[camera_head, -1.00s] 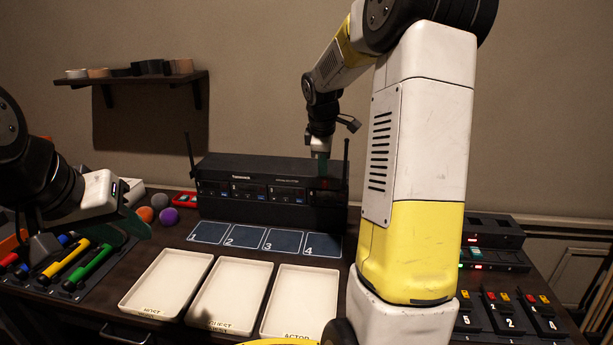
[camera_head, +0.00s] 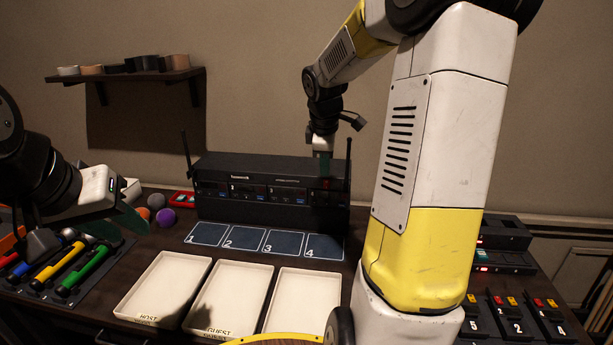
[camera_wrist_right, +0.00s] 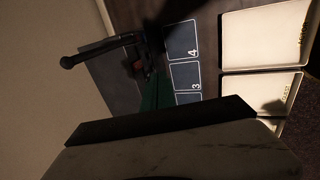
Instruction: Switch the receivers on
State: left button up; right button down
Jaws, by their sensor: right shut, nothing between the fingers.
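The receivers (camera_head: 255,192) sit in a long black rack unit with two antennas at the back of the desk. Their fronts carry small displays and blue lights, too small to read. My right gripper (camera_head: 323,168) points down at the right end of the rack, close to a red-lit spot on the front; I cannot tell whether it touches. Its green fingers (camera_wrist_right: 155,92) are shut and empty in the right wrist view, beside the dark rack. My left gripper (camera_head: 128,217) hangs over the microphones at the left, seen from the side, so its opening is unclear.
Numbered blue pads (camera_head: 245,239) lie before the rack, with white trays (camera_head: 165,286) nearer the front. Colored microphones (camera_head: 58,262) and foam balls (camera_head: 155,208) are at the left. Numbered packs (camera_head: 508,318) stand at the right. My right arm blocks part of the desk.

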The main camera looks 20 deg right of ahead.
aim_at(327, 184)
jog(key=shift+f, duration=0.1)
jog(key=w+d+f, duration=0.3)
jog(key=w+f, duration=0.3)
jog(key=f, duration=0.3)
jog(key=shift+w+f, duration=0.2)
jog(key=shift+f, duration=0.2)
jog(key=shift+d, duration=0.1)
jog(key=shift+w+d+f, duration=0.1)
jog(key=shift+w, duration=0.1)
dwell(0.4)
